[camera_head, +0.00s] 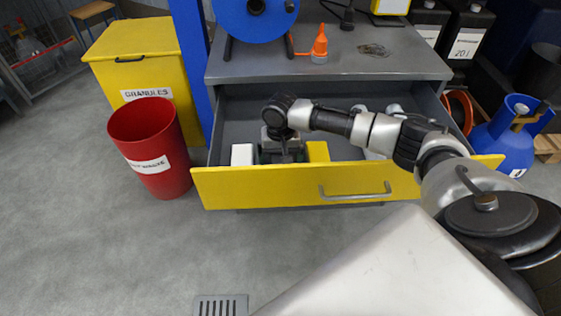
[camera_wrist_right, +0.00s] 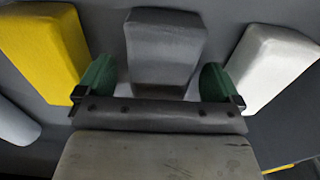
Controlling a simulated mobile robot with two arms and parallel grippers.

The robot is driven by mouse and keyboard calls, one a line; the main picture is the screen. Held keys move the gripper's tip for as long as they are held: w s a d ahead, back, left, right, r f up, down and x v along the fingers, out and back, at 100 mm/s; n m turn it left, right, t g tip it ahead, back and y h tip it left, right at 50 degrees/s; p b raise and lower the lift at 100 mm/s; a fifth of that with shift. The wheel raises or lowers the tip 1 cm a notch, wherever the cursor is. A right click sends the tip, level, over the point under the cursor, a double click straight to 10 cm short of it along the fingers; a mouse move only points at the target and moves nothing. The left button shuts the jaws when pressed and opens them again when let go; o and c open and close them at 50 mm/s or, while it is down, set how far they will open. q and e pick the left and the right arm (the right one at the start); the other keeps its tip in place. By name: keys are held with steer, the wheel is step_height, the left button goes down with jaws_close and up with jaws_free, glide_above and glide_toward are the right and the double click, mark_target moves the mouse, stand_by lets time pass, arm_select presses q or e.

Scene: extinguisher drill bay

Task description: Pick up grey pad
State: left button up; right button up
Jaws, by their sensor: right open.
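The grey pad (camera_wrist_right: 165,48) lies in the open drawer, seen in the right wrist view between a yellow block and a white block. My right gripper (camera_wrist_right: 158,80) is open, with its two green fingers on either side of the pad's near end. I cannot tell whether the fingers touch it. In the head view my right gripper (camera_head: 282,154) points down into the left part of the drawer and largely hides the pad. My left gripper is not in view.
The yellow block (camera_head: 318,151) and white block (camera_head: 242,154) stand close on both sides of my right gripper. The yellow drawer front (camera_head: 285,187) rises before them. A red bin (camera_head: 150,135) stands left of the drawer. The bench top (camera_head: 350,60) overhangs behind.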

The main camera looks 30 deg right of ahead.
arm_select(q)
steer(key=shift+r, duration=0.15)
arm_select(e)
steer(key=shift+f, duration=0.1)
steer(key=c, duration=1)
steer(key=shift+r, duration=0.35)
steer(key=r+p, duration=0.1)
steer(key=r, duration=0.3)
steer(key=shift+s+d+p, duration=0.15)
steer(key=shift+d+p, duration=0.05)
steer(key=shift+p, duration=0.15)
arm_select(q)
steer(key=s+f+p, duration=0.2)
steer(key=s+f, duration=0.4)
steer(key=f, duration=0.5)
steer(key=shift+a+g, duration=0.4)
arm_select(e)
steer(key=s+d+r, duration=0.2)
steer(key=s, duration=0.1)
steer(key=s+d+r, duration=0.4)
steer(key=s+d, duration=0.1)
steer(key=shift+s+r, duration=0.2)
steer(key=shift+s, duration=0.1)
